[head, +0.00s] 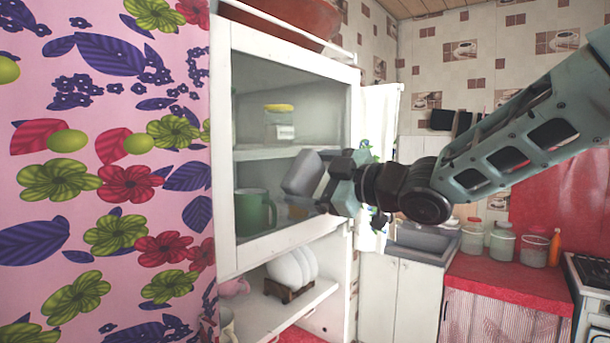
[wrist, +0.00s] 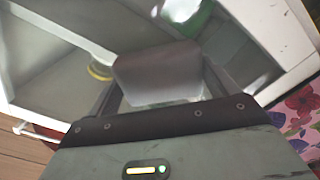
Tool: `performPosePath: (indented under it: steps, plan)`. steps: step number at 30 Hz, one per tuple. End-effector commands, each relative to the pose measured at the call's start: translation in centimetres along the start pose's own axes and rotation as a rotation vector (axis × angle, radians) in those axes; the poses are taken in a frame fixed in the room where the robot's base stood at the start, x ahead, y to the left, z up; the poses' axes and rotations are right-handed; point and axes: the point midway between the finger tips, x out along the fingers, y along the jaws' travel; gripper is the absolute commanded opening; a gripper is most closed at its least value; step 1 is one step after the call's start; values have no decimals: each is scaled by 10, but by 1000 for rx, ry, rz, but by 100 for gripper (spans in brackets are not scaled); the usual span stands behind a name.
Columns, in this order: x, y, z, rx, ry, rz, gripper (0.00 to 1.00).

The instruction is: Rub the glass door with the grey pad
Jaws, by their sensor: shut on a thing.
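The glass door (head: 296,85) is the white-framed upper front of the cabinet, with shelves showing through its pane. The grey pad (head: 303,173) is a grey block in front of the pane's lower right part. My gripper (head: 325,180) is shut on the pad. In the wrist view the pad (wrist: 158,72) sits between the two fingers of my gripper (wrist: 160,85), with the glass door (wrist: 275,40) and its white frame behind it. I cannot tell whether the pad touches the glass.
Behind the glass are a green mug (head: 254,211) and a yellow-lidded jar (head: 280,123). Plates (head: 292,268) stand on an open shelf below. A flowered curtain (head: 105,170) borders the cabinet's left. A sink (head: 422,243) and several jars (head: 502,242) are at right.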

Motion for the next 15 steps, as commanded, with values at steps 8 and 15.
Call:
performPosePath:
  steps: [8,15]
  plan:
    - [0,9,8,1,-3,3,67]
    - [-1,24,21,1,-3,3,67]
